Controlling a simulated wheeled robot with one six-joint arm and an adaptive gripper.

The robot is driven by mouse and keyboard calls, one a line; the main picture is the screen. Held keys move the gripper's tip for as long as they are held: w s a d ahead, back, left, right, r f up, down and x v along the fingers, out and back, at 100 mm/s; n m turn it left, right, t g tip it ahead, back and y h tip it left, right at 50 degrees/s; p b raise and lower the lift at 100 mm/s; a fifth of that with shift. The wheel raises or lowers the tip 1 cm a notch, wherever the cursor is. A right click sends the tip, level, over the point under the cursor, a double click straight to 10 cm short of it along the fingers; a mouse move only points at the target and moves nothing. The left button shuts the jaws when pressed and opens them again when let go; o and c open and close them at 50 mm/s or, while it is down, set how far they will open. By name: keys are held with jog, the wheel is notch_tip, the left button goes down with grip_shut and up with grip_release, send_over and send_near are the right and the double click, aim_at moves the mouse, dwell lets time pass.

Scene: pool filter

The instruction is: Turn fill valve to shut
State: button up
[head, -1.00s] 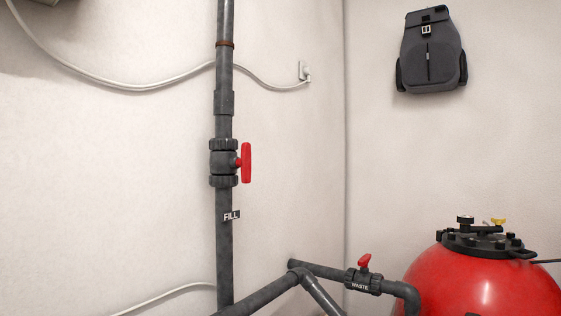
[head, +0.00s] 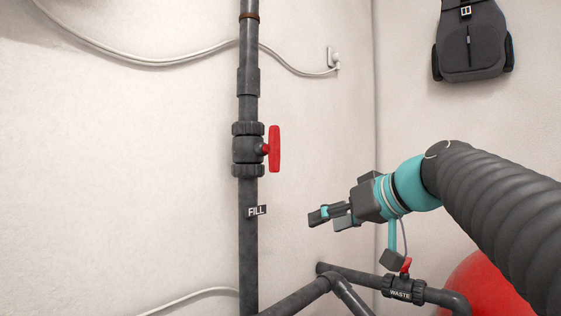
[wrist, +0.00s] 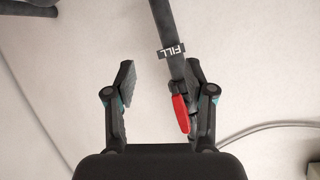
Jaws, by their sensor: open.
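The fill valve (head: 248,149) is a dark grey body on a vertical grey pipe, with a red handle (head: 274,149) on its right side. The handle stands upright, in line with the pipe. A black FILL label (head: 257,210) is on the pipe below it. My gripper (head: 318,217) is open and empty, to the right of the pipe and lower than the handle. In the wrist view the open fingers (wrist: 160,92) frame part of the wall, and the red handle (wrist: 181,114) appears near the right finger, which partly hides the valve body.
A second valve labelled WASTE (head: 402,289) sits on a lower pipe near the red tank (head: 480,292). A white cable (head: 150,62) runs along the wall behind the pipe. A dark backpack (head: 470,42) hangs on the right wall.

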aim_at(278, 145)
jog(key=w+r+n+t+y+b, duration=0.1)
jog(key=w+r+n+y, duration=0.2)
jog(key=r, duration=0.4)
jog(key=w+r+n+y+b, duration=0.1)
jog(key=w+r+n+y, duration=0.2)
jog(key=r, duration=0.4)
jog(key=p+x, duration=0.3)
jog(key=x, duration=1)
jog(key=shift+w, duration=0.15)
jog(key=shift+c, duration=0.2)
grip_shut()
